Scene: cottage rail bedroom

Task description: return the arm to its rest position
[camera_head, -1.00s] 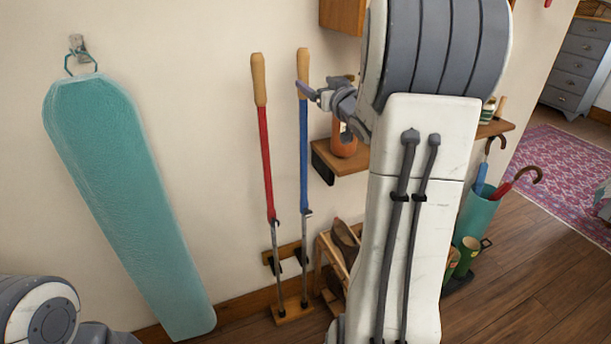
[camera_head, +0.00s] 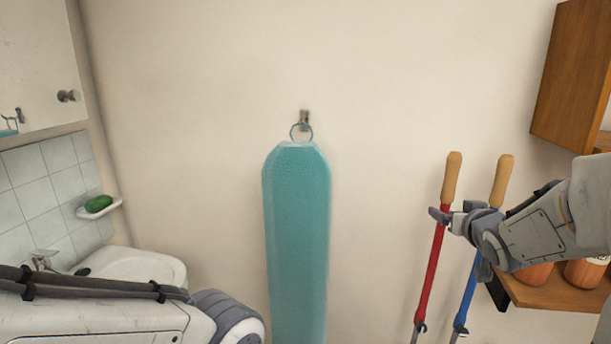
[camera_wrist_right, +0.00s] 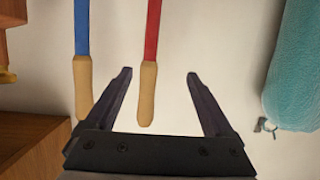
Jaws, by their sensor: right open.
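My right gripper (camera_head: 447,214) is in front of the wall near two long-handled tools. In the right wrist view its two fingers (camera_wrist_right: 160,75) are spread apart with nothing held between them. The wooden grip of the red-shafted tool (camera_wrist_right: 148,92) shows between the fingers, beyond them. The blue-shafted tool (camera_head: 467,290) stands just right of the red one (camera_head: 432,265) in the head view. My left arm shows at the lower left of the head view, but its gripper is out of the picture.
A teal ironing board (camera_head: 298,235) hangs from a wall hook (camera_head: 304,117). A wooden shelf (camera_head: 560,297) with orange jars and a wooden cabinet (camera_head: 570,75) are at the right. A white basin (camera_head: 135,266) and a soap dish (camera_head: 100,208) are at the left.

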